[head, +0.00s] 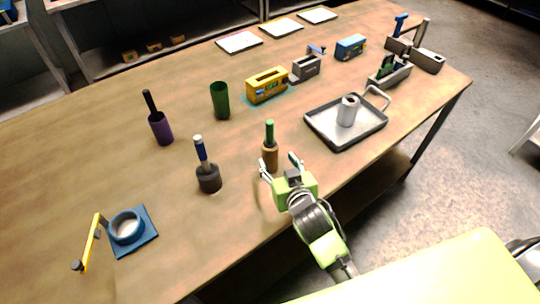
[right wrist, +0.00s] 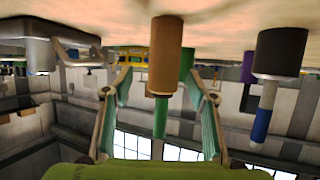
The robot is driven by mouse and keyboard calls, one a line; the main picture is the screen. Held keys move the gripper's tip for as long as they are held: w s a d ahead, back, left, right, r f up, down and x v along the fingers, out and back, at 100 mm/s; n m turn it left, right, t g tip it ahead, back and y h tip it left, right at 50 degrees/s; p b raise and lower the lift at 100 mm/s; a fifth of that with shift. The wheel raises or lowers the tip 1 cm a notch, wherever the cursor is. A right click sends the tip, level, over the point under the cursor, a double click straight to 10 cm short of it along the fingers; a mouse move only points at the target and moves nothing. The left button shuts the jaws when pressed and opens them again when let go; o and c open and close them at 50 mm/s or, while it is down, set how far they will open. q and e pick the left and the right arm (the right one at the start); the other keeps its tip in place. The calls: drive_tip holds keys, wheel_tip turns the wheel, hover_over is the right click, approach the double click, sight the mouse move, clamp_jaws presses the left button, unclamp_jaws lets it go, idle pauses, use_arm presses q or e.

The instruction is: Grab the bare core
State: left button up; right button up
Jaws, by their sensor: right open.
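No label marks the bare core, so I cannot tell for certain which thing it is. A brown cylinder (head: 270,158) with a green handle stands upright near the table's front edge. It also shows upside down in the right wrist view (right wrist: 165,55), between the lines of the fingers. A silver-white hollow roll (head: 348,110) stands on a metal tray to the right. My right gripper (head: 281,164) is open and empty, just in front of the brown cylinder; whether they touch is not clear. My left gripper is not in view.
A dark cylinder (head: 209,179) with a blue handle, a purple one (head: 161,130) and a green cup (head: 219,101) stand to the left. The metal tray (head: 318,125) lies right. A yellow box (head: 268,92) is behind. A blue ring fixture (head: 148,243) sits front left.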

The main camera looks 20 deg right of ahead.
sight(272, 158)
drive_tip(key=shift+a+p+x, duration=0.15)
drive_tip(key=shift+p+x, duration=0.15)
drive_tip(key=shift+x, duration=0.95)
drive_tip(key=shift+a+p+x, duration=0.2)
drive_tip(key=shift+p+x, duration=0.1)
drive_tip(key=shift+x, duration=0.95)
drive_tip(key=c, duration=1.2)
